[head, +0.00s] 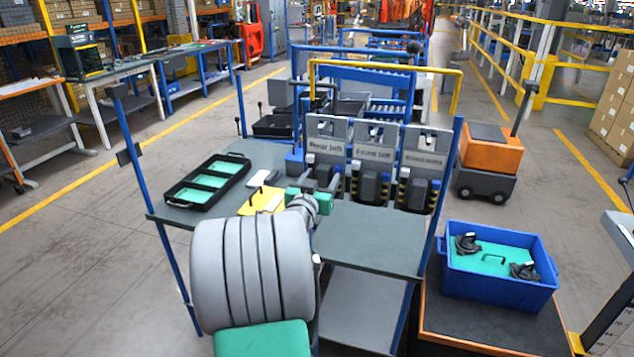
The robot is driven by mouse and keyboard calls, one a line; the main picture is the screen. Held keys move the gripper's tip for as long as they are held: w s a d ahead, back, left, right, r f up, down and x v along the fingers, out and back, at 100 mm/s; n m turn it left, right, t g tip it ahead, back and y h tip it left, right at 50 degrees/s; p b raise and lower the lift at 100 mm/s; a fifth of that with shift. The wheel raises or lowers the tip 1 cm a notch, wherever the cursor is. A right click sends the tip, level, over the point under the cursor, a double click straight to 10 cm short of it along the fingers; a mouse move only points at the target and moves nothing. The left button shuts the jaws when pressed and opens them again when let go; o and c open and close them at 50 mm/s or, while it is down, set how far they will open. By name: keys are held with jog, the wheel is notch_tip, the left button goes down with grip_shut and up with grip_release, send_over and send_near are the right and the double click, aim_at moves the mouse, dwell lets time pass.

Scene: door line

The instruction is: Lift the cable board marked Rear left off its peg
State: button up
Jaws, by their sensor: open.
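The cable board marked Rear left (325,135) is a grey upright plate, leftmost of three in a row on the blue rack. Its label is readable. The middle board (374,138) seems to be marked Front left; the right board (424,146) has a label too small to read surely. Dark cable bodies hang on their lower parts. My gripper (322,182) is open in front of the lower part of the Rear left board and hides some of it. I cannot tell whether the fingers touch the board. The peg is hard to make out near its top edge.
A yellow bar (385,67) arches over the boards. On the grey table (370,238) are a black tray with green compartments (208,182) and a yellow item (262,201). A blue bin (500,290) stands at right, an orange cart (490,150) behind it.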

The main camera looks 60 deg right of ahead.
jog(key=shift+d, duration=0.3)
jog(key=shift+c, duration=0.3)
grip_shut()
jog(key=shift+w+r, duration=0.1)
jog(key=shift+r, duration=0.15)
jog(key=shift+r+p, duration=0.4)
jog(key=shift+r, duration=0.55)
jog(key=shift+a+f, duration=0.1)
jog(key=shift+a, duration=0.05)
